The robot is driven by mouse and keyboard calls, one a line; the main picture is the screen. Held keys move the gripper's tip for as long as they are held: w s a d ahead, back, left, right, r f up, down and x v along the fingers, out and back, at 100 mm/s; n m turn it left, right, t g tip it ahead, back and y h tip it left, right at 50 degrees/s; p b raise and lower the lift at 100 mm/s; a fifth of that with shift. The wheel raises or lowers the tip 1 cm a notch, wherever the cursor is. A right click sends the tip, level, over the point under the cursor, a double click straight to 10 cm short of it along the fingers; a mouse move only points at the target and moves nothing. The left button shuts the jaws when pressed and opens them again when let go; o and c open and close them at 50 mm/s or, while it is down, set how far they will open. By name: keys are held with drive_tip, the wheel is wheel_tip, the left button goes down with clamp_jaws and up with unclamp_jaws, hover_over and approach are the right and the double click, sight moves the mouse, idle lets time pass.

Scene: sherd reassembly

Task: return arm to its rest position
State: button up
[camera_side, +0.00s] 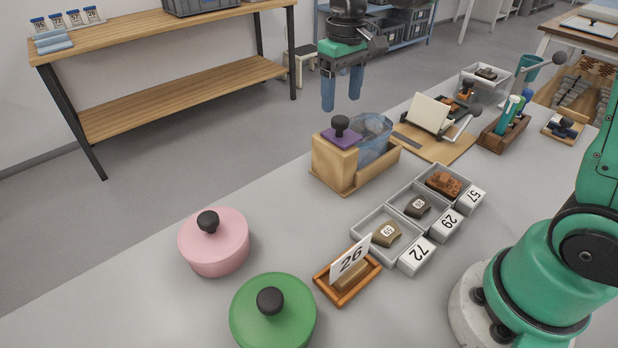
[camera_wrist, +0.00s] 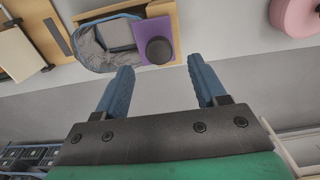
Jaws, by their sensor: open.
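My gripper (camera_side: 342,88) hangs in the air with its two blue fingers pointing down, beyond the far edge of the grey table in the side view. It is open and empty. In the wrist view the blue fingers (camera_wrist: 162,88) are spread apart, with only floor and the table edge between them. In the wrist view the purple lid (camera_wrist: 152,22) lies just past the fingers.
A pink lidded pot (camera_side: 213,248) and a green lidded pot (camera_side: 272,318) stand at the front left. Grey trays (camera_side: 362,236) with sherds and number cards sit mid-table, beside a wooden tray (camera_side: 340,294) marked 26. A wooden shelf bench (camera_side: 180,110) stands behind.

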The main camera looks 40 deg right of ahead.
drive_tip(key=shift+s+a+r, duration=0.1)
drive_tip(key=shift+s, duration=0.15)
drive_tip(key=s+a+f+t, duration=0.2)
drive_tip(key=s+t, duration=0.5)
drive_tip(key=s, duration=0.1)
drive_tip(key=shift+s+a+f, duration=0.15)
drive_tip(key=shift+s+a, duration=0.2)
drive_tip(key=shift+s, duration=0.05)
